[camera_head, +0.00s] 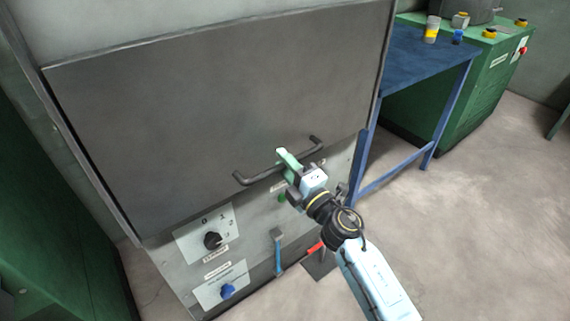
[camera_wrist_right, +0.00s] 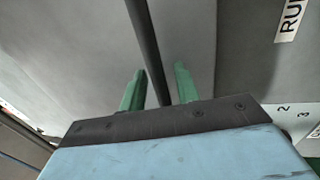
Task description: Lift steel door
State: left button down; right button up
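The steel door (camera_head: 215,85) is a large dark grey panel on the front of a machine. It looks lowered, with its bottom edge above the control panel. A dark bar handle (camera_head: 255,178) runs along its lower part. My right gripper (camera_head: 286,158) is at the middle of the handle. In the right wrist view my right gripper's green fingers (camera_wrist_right: 159,85) are apart, one on each side of the handle bar (camera_wrist_right: 143,35). A gap shows between the bar and each finger. My left gripper is not in view.
Below the door are a black rotary switch (camera_head: 212,240), a blue knob (camera_head: 227,291) and a blue lever (camera_head: 278,255). A blue table (camera_head: 425,55) stands to the right, beside a green cabinet (camera_head: 480,95). The floor (camera_head: 480,220) at the right is clear.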

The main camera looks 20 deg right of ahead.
grip_shut()
dwell(0.3)
jog(key=shift+r, duration=0.1)
